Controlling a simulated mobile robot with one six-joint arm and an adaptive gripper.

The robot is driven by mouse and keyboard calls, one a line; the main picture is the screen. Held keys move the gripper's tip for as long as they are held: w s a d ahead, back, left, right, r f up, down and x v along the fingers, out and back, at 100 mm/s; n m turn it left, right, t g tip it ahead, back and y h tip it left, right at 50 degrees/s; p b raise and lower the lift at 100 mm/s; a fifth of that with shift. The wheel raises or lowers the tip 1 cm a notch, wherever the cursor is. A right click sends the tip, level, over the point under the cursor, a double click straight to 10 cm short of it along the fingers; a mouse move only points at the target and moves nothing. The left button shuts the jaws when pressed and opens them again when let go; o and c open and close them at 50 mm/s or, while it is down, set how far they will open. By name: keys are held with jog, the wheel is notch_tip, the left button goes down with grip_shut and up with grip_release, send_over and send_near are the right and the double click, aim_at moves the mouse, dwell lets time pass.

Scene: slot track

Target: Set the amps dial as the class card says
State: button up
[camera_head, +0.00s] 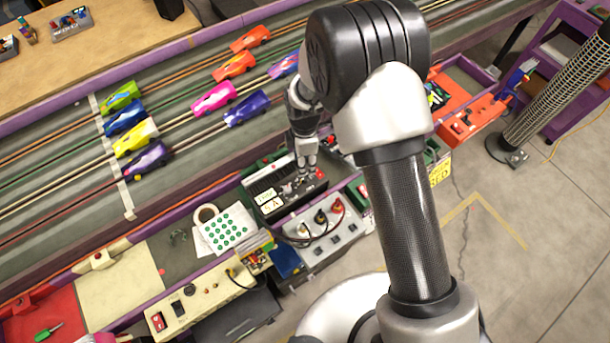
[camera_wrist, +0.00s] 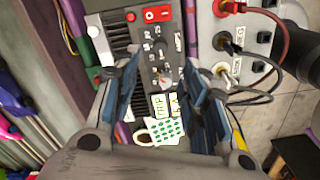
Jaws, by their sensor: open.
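A dark power unit (camera_head: 282,185) stands beside the track, below my gripper (camera_head: 306,158). The wrist view shows its grey control panel (camera_wrist: 160,40) with a pale pointer knob (camera_wrist: 166,83) and another knob (camera_wrist: 160,46); their scale marks are too small to read. Two cream cards with bold black print sit at the panel's end: one (camera_wrist: 158,105) seems to read TRIP, the other (camera_wrist: 176,106) is hard to read. I cannot tell which is the class card. My gripper (camera_wrist: 165,84) is open over the panel, its blue-grey fingers on either side of the pale knob, with nothing held; contact cannot be told.
A red rocker switch (camera_wrist: 157,14) is at the panel's far end. Cables with red and black plugs run from a grey socket box (camera_head: 325,235) close by. A sheet of green dots (camera_head: 226,228) and a tape roll (camera_head: 205,213) lie nearby. Several toy cars stand on the track.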

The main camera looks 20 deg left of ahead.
aim_at(305, 178)
notch_tip(305, 178, down, 9)
jog(key=shift+f+b, duration=0.1)
jog(key=shift+b, duration=0.8)
jog(key=shift+c, duration=0.2)
grip_shut()
